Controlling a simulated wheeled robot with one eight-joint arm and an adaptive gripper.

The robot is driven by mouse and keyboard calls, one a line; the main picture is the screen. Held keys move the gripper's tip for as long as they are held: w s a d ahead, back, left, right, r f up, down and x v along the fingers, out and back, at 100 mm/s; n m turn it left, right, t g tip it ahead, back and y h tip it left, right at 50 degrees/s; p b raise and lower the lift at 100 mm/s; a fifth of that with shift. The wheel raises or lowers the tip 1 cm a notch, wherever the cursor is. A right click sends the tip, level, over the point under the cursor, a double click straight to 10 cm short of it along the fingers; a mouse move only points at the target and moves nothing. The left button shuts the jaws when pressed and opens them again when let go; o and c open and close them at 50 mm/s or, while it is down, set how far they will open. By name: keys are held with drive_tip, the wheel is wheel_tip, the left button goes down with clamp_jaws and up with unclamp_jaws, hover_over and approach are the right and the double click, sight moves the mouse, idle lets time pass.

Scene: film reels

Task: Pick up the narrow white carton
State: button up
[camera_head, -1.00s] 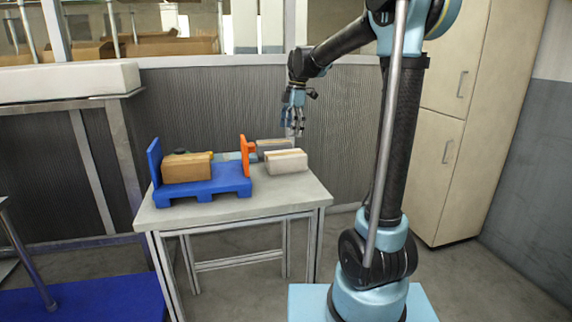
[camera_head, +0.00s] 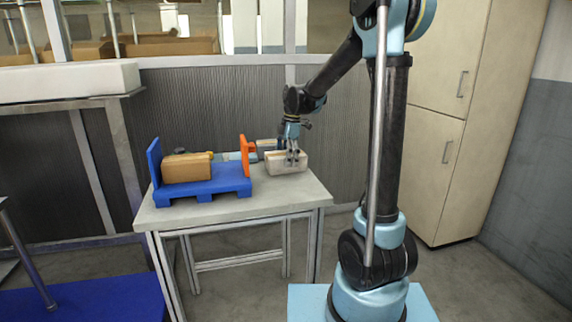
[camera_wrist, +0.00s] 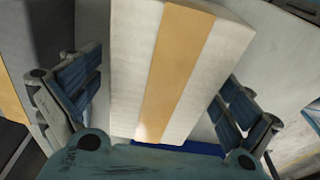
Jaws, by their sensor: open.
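The narrow white carton (camera_head: 277,164) lies at the right end of the small table, right of the orange upright. In the wrist view the carton (camera_wrist: 127,72) fills the middle, with a tan tape strip along its top. My gripper (camera_head: 293,159) is at the carton, pointing down over it. In the wrist view my gripper (camera_wrist: 160,95) is open, with one blue finger pad on each side of the carton. A gap shows between the carton and the left pad; the right pad is close to its side, and I cannot tell if it touches.
A blue pallet-like stand (camera_head: 205,188) with a brown box (camera_head: 187,168) and an orange upright (camera_head: 247,156) stands left of the carton. A grey box (camera_head: 266,145) lies just behind it. The table's front right top (camera_head: 285,192) is clear.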

drive_tip(key=shift+f, duration=0.4)
drive_tip(key=c, duration=1.4)
drive_tip(key=shift+r, duration=0.1)
